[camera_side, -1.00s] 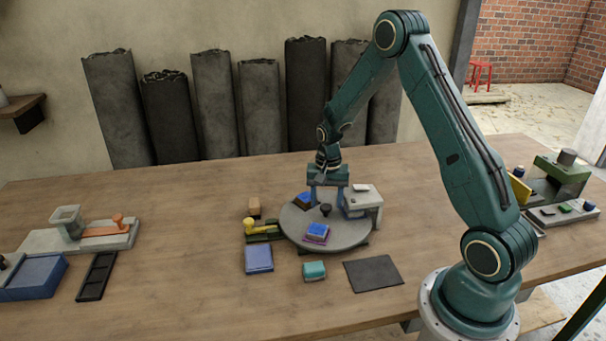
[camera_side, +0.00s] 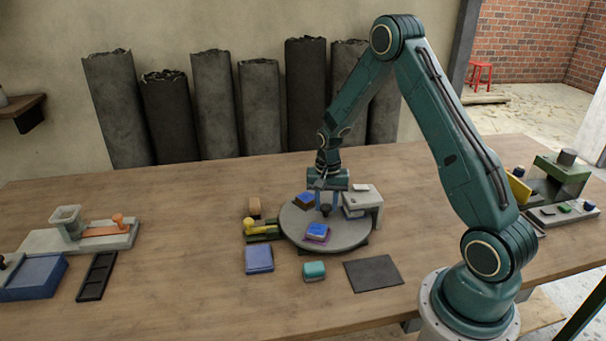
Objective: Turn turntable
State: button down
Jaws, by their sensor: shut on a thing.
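The round grey turntable (camera_side: 345,235) lies on the wooden table. A dark knob (camera_side: 326,210) stands up near its middle. A blue block on a purple base (camera_side: 317,231) sits on the front of the disc. A second blue and brown piece (camera_side: 304,199) sits at the disc's back left. A grey bracket (camera_side: 367,199) overhangs the disc's right edge, partly hiding what is under it.
A yellow-handled green clamp (camera_side: 258,229) stands close to the disc's left edge. A blue block (camera_side: 258,259), a teal block (camera_side: 314,270) and a dark mat (camera_side: 373,273) lie in front.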

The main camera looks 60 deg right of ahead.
jog(key=shift+m, duration=6)
jog(key=shift+d+m, duration=0.1)
jog(key=shift+m, duration=6.1)
jog(key=c, duration=1)
grip_release()
jog(key=shift+r, duration=0.1)
